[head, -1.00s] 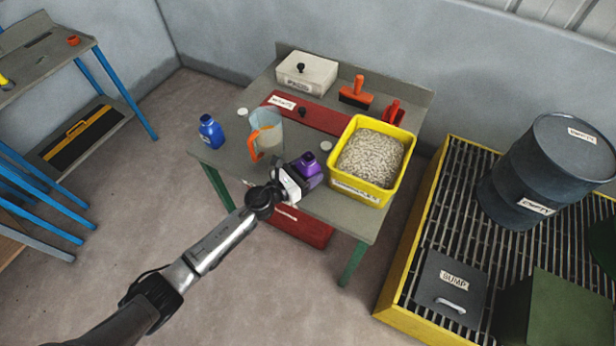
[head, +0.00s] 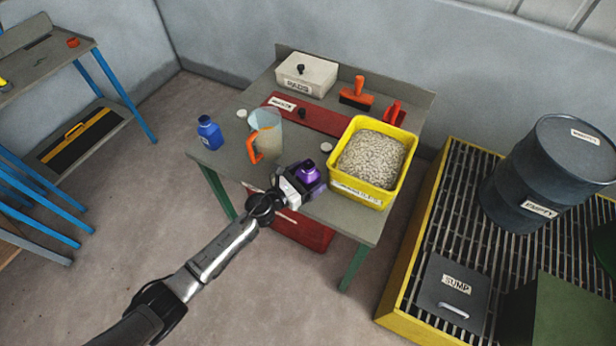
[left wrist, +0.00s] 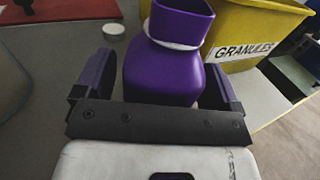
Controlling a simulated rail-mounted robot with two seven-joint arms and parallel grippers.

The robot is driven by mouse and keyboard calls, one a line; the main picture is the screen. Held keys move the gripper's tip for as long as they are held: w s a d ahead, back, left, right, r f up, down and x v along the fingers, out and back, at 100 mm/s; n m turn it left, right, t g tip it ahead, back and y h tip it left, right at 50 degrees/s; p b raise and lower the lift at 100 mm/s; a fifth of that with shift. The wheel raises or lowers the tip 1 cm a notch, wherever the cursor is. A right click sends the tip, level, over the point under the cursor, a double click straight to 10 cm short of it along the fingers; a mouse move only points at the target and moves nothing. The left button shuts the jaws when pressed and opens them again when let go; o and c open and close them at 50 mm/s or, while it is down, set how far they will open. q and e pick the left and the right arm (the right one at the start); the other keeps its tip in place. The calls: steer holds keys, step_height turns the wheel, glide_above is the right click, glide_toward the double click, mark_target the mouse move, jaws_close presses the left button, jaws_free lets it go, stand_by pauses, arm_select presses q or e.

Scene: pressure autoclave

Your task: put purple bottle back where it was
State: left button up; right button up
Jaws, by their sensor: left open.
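The purple bottle (head: 308,174) stands upright on the grey bench near its front edge, just left of the yellow granules tub. My left gripper (head: 300,180) is at the bottle, coming in from the front left. In the left wrist view the purple bottle (left wrist: 165,65) stands between the two spread fingers of my left gripper (left wrist: 160,90), with a visible gap on at least the right side. The bottle's lower part is hidden behind the gripper's palm. My right gripper is not in view.
The yellow tub (head: 358,192) of granules stands close right of the bottle. A clear jug (head: 267,125) with an orange handle and a blue bottle (head: 209,133) stand to the left. A white cap (head: 326,148) lies behind. A red drawer (head: 304,232) hangs below the bench.

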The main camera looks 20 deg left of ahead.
arm_select(q)
steer(key=shift+r, duration=0.1)
steer(key=shift+s+a+r, duration=0.1)
steer(key=shift+s, duration=0.05)
steer(key=v, duration=1.1)
steer(key=shift+s+a, duration=0.15)
steer(key=shift+s, duration=0.15)
